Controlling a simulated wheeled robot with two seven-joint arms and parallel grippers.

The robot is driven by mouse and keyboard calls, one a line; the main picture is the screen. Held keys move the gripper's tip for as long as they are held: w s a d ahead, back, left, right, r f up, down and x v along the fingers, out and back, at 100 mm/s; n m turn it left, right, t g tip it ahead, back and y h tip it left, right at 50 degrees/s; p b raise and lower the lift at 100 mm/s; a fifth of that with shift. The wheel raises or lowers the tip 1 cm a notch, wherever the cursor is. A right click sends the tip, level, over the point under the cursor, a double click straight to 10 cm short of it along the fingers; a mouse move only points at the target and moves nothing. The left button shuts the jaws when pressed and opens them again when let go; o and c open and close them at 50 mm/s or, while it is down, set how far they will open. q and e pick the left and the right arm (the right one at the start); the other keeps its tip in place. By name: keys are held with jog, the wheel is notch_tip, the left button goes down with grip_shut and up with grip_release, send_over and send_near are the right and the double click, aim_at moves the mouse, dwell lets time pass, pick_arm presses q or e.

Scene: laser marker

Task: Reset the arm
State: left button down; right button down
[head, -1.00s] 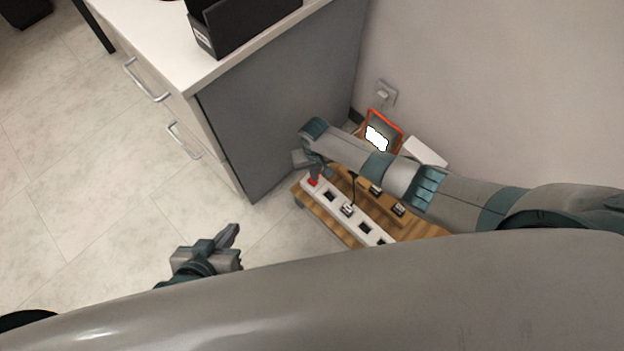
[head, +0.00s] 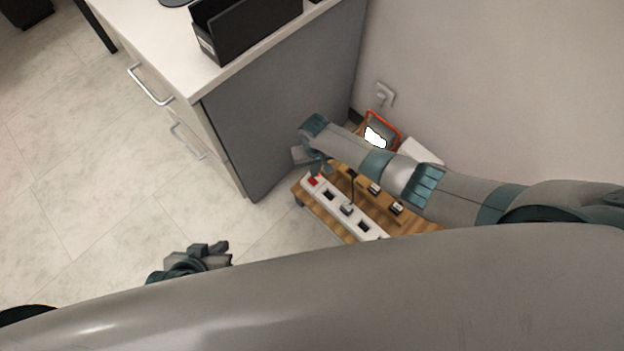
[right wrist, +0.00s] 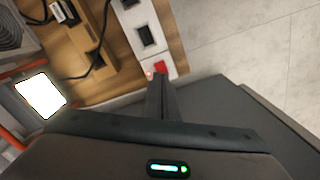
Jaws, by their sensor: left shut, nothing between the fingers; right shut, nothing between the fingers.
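My right arm reaches in from the right in the head view. Its gripper (head: 316,168) is over the end of a white power strip (head: 345,208) that has a red switch (head: 313,181). In the right wrist view the shut fingers (right wrist: 163,80) point at the strip's end, close to the red switch (right wrist: 160,67); whether they touch it I cannot tell. My left gripper (head: 222,254) is low at the left, shut and empty above the floor, near my body's edge.
The strip lies on a wooden board (head: 302,196) with several black sockets and a cable. An orange-framed device (head: 382,128) with a bright white screen stands behind, near a wall outlet (head: 385,94). A grey-sided cabinet (head: 285,110) stands left of the board. Open tiled floor (head: 80,190) lies left.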

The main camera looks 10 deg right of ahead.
dwell(0.4)
